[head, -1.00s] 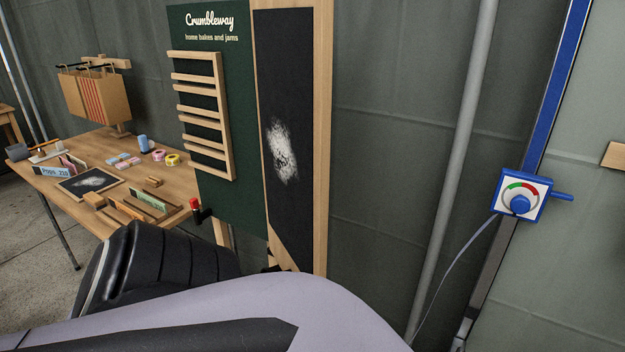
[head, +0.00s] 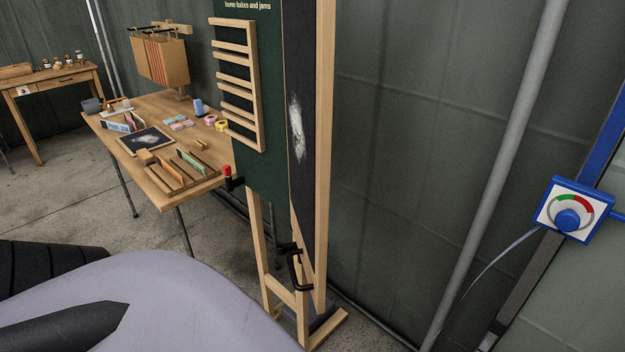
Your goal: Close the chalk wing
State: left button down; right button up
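The chalk wing (head: 298,172) is a tall black panel with a pale wood frame and a white chalk smudge. It stands at the right side of the green Crumbleway board (head: 267,168) and angles away from it, seen narrowly. A black handle (head: 293,268) shows near the wing's lower end; I cannot tell exactly what it is fixed to. The board stands on a wooden easel (head: 275,290). A red-topped black catch (head: 228,175) sits at the board's left edge. Neither gripper is in view; only links of my arm show at the lower left.
A wooden table (head: 185,198) with cards, tape rolls and a small slate stands left of the board. A second table (head: 50,83) is farther back left. A grey pole (head: 505,165) and a blue dial box (head: 572,208) are at right. Concrete floor is open at left.

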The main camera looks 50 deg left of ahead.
aim_at(309, 26)
jog(key=i+l+u, duration=0.15)
jog(key=u, duration=0.35)
jog(key=i+l+u, duration=0.1)
jog(key=l+u, duration=0.2)
jog(key=u, duration=0.2)
